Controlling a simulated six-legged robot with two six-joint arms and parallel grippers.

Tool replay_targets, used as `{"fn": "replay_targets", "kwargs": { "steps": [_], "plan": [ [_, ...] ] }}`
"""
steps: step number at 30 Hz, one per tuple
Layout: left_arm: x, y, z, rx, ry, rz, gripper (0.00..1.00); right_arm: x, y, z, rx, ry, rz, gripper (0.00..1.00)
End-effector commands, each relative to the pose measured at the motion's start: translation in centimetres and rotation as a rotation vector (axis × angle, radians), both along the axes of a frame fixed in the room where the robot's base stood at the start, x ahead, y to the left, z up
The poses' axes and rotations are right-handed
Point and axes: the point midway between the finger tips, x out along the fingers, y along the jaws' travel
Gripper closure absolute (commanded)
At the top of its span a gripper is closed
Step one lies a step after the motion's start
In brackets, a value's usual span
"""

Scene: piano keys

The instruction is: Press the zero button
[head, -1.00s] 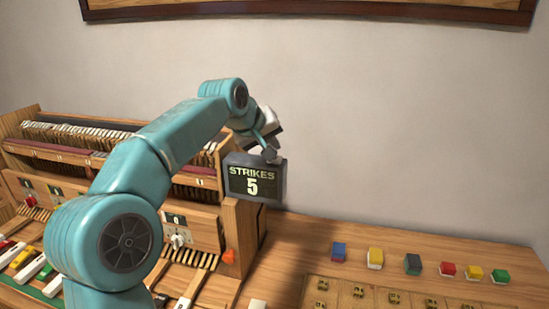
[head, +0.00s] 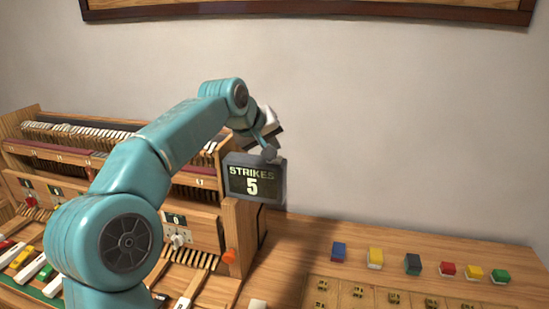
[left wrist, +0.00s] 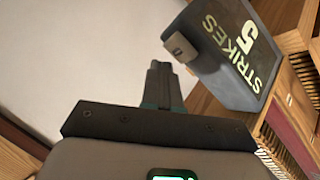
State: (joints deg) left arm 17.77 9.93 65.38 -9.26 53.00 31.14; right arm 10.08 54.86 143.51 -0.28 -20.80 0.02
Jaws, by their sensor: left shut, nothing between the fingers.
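The dark display box (head: 254,180) reads "STRIKES 5" and stands at the right end of the wooden piano mechanism. In the left wrist view the box (left wrist: 226,50) appears tilted. A small pale button (left wrist: 181,49) with a dark mark, which looks like a zero, sticks out from its side. My left gripper (head: 269,153) is at the top of the box in the head view; the button is not clearly visible there. In the left wrist view the gripper's fingers (left wrist: 160,70) are shut and empty, with their tips close to the button. I cannot tell whether they touch it. My right gripper is not in view.
Several coloured blocks (head: 375,258) lie in a row on the wooden table (head: 300,235), behind a slotted wooden board (head: 370,294). An orange knob (head: 230,256) sits at the mechanism's right front. Piano keys (head: 40,270) show at the lower left.

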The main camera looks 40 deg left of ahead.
Motion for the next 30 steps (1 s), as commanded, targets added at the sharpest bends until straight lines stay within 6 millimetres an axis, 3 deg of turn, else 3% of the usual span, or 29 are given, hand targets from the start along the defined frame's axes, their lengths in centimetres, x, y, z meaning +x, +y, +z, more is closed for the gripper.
{"fn": "replay_targets", "kwargs": {
  "steps": [30],
  "plan": [
    [0.0, 0.0, -1.3, 0.0, 0.0, 0.0, 1.0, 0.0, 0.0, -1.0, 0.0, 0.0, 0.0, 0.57]
  ]
}}
